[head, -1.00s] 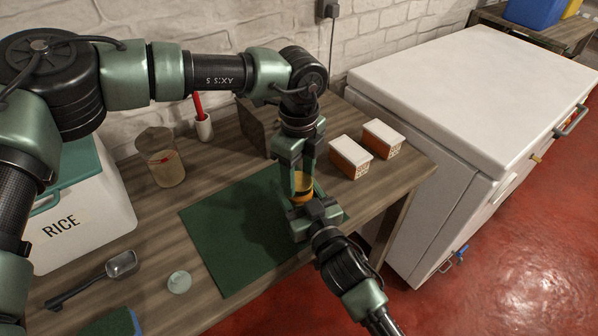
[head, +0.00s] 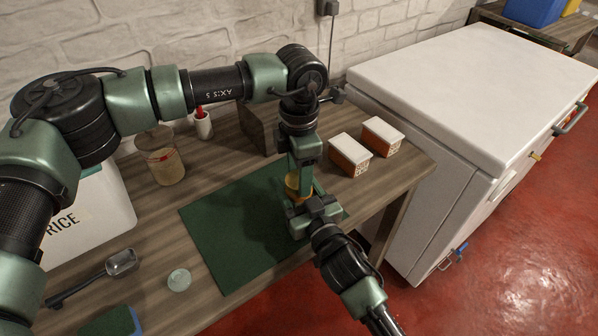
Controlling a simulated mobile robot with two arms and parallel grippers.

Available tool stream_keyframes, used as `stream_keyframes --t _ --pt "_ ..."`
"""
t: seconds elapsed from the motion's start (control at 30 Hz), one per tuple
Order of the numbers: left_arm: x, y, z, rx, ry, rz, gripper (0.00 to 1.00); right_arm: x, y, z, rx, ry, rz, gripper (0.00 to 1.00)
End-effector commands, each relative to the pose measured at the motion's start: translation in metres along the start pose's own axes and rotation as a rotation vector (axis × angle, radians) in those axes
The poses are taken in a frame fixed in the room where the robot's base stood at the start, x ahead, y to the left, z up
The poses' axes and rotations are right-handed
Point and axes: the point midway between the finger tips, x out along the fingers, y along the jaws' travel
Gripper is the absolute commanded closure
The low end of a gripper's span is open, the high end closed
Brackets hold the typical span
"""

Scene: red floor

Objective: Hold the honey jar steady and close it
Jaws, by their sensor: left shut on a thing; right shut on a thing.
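The honey jar (head: 292,187) is a small amber jar near the right edge of the dark green mat (head: 235,235). It looks upright, and both grippers hide most of it. My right gripper (head: 309,208) comes from the front and is shut on the jar low down. My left gripper (head: 301,178) points straight down from above and is shut on the top of the jar, at the lid. The lid itself is hidden between the fingers, so I cannot tell how it sits on the rim.
Two orange-and-white boxes (head: 350,155) stand to the right. A glass canister (head: 163,160), a white pot (head: 203,125) and a dark block stand behind. The rice bin (head: 85,215), a scoop (head: 121,263) and a pale round disc (head: 179,280) are left. A white chest (head: 480,100) stands beyond the table.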

Motion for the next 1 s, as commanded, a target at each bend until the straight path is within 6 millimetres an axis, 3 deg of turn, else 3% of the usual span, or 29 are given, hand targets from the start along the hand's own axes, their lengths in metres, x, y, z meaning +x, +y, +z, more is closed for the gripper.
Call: stream_keyframes --t 0.8,1.0 --pt "-0.0001 0.0008 -0.0004 2.063 0.003 0.005 0.85 -0.0004 -0.0009 0.0010 0.000 -0.002 -0.002 1.00" --pt "-0.0001 0.0010 -0.0004 2.479 0.005 0.006 0.85 -0.0005 -0.0009 0.0010 0.000 -0.002 -0.002 1.00"
